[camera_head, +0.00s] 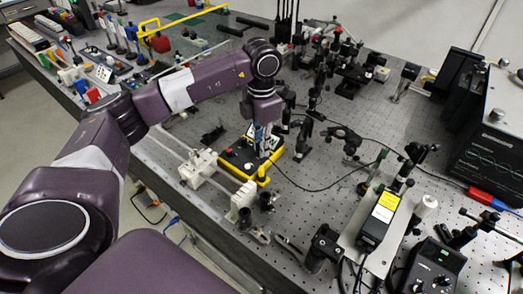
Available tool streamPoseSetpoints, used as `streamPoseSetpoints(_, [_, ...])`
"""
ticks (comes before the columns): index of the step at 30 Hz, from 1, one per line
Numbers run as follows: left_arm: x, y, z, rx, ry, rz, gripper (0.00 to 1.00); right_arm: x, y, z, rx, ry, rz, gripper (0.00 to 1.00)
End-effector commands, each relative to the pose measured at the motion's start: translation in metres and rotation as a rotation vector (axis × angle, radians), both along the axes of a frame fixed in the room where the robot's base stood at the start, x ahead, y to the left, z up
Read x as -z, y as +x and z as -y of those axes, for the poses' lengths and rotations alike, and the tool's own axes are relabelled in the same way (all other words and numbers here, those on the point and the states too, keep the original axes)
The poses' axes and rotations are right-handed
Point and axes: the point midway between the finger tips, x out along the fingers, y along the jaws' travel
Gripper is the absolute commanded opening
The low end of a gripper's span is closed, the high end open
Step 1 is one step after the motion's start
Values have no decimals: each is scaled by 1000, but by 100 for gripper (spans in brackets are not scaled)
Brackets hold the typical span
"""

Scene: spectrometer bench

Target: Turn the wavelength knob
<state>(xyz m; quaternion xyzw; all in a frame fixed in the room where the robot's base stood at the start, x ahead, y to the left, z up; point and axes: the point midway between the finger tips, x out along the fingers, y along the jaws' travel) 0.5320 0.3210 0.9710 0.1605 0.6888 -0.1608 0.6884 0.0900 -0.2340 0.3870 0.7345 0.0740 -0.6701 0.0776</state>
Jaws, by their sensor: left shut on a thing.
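My left arm reaches in from the left, and its left gripper (262,138) points down onto a small black box with yellow edges (241,160) near the bench's front edge. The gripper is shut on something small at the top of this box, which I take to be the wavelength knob. The knob itself is hidden by the fingers, so I cannot tell its angle. My right gripper is not in view.
White holders (198,168) on a rail stand just left of the box. Optical mounts (345,140) and a cable lie to its right. A yellow-labelled device (380,217) sits at front right, and an oscilloscope (493,150) at far right. The perforated bench (310,190) has bare patches between.

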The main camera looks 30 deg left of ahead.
Motion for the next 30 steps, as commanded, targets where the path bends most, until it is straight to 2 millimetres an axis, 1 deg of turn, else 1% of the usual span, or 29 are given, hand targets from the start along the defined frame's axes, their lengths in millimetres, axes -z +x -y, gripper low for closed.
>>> streamPoseSetpoints(1, [2,1,0,40,1,3,0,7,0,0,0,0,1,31])
streamPoseSetpoints(3, [2,1,-1,102,1,3,0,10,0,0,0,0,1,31])
streamPoseSetpoints(9, [1,1,0,256,0,4,0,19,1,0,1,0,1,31])
streamPoseSetpoints(15, [0,0,0,365,1,2,0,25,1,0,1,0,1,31])
streamPoseSetpoints(22, [-1,0,0,432,0,1,0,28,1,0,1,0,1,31])
streamPoseSetpoints(30, [-1,0,0,450,0,1,0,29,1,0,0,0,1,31])
